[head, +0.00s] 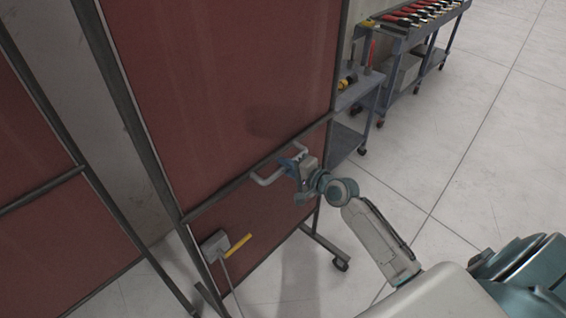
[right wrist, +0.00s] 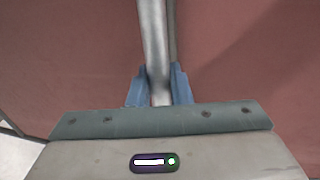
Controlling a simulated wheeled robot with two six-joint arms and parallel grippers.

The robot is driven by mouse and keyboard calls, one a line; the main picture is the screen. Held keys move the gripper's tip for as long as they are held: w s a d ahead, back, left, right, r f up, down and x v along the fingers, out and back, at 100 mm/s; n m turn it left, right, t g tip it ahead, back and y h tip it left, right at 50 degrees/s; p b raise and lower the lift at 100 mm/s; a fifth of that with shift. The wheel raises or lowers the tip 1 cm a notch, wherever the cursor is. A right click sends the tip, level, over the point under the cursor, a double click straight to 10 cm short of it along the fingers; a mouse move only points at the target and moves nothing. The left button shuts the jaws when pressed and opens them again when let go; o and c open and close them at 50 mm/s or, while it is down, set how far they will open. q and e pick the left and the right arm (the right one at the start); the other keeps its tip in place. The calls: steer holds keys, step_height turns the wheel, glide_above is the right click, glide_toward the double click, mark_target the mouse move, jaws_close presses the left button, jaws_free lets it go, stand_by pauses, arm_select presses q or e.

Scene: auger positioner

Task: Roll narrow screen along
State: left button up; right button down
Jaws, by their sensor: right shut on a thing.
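The narrow screen (head: 225,85) is a tall dark-red panel in a dark metal frame, standing on feet with castors; one castor (head: 341,265) shows at its lower right. A pale metal handle (head: 266,180) sits on its crossbar. My right gripper (head: 297,162) is at the handle, and in the right wrist view its blue fingers (right wrist: 160,88) are shut on the handle's bar (right wrist: 153,40), with the red panel behind. My left gripper is not in view.
Another red screen (head: 35,240) stands at the left. A grey box with a yellow bar (head: 236,247) is low on the narrow screen. A blue cart (head: 350,135) and a tool rack (head: 415,20) stand behind at the right. The tiled floor (head: 480,150) at the right is clear.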

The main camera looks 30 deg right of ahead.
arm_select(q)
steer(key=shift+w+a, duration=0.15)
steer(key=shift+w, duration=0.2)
arm_select(e)
steer(key=shift+s+f, duration=0.1)
steer(key=c, duration=1.4)
jaws_free()
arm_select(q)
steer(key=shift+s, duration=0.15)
arm_select(e)
steer(key=shift+s+d, duration=0.1)
steer(key=shift+s+d, duration=0.1)
steer(key=shift+s, duration=0.1)
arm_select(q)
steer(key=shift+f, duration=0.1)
arm_select(e)
steer(key=v, duration=1)
steer(key=shift+s, duration=0.15)
